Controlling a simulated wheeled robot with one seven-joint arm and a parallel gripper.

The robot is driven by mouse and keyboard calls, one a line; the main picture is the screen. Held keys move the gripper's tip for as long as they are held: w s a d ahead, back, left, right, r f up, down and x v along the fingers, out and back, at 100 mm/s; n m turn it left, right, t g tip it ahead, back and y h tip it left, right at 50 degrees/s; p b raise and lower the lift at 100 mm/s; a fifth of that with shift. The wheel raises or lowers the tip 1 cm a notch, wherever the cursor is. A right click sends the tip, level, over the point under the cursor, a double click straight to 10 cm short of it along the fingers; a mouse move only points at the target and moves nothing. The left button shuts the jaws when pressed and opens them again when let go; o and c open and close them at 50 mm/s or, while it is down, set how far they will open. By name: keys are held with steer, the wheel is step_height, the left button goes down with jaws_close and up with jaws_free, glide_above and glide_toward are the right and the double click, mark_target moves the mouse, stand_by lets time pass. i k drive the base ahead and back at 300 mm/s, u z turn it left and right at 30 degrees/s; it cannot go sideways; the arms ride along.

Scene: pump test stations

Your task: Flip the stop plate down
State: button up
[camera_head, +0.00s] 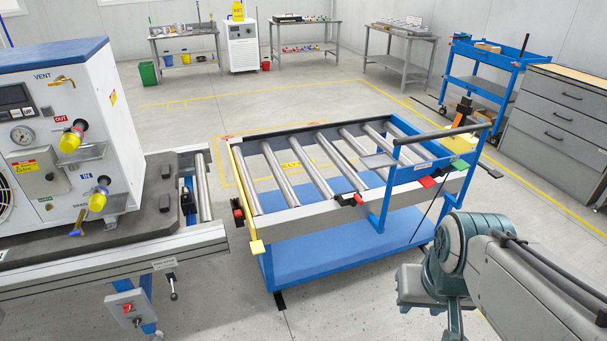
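A roller trolley (330,222) with a blue frame stands in the middle of the view. A yellow strip (238,170) runs along its left end, with a yellow tab (257,247) at the near corner. This strip may be the stop plate; I cannot tell for sure whether it is up or down. A red and black knob (238,213) sits beside it. Part of my arm shows at the lower right, apart from the trolley. My gripper's fingers do not show.
A pump test station (60,140) stands on a roller bench (110,262) at left, with a narrow gap before the trolley. A blue handle frame (392,190) rises at the trolley's right. Drawers (560,130) and a blue cart (480,85) stand at right. Floor behind is clear.

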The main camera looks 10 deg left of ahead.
mark_target(257, 248)
steer(key=z, duration=1.45)
steer(key=k, duration=1.5)
steer(key=u, duration=1.6)
steer(key=i, duration=1.8)
steer(key=u, duration=0.15)
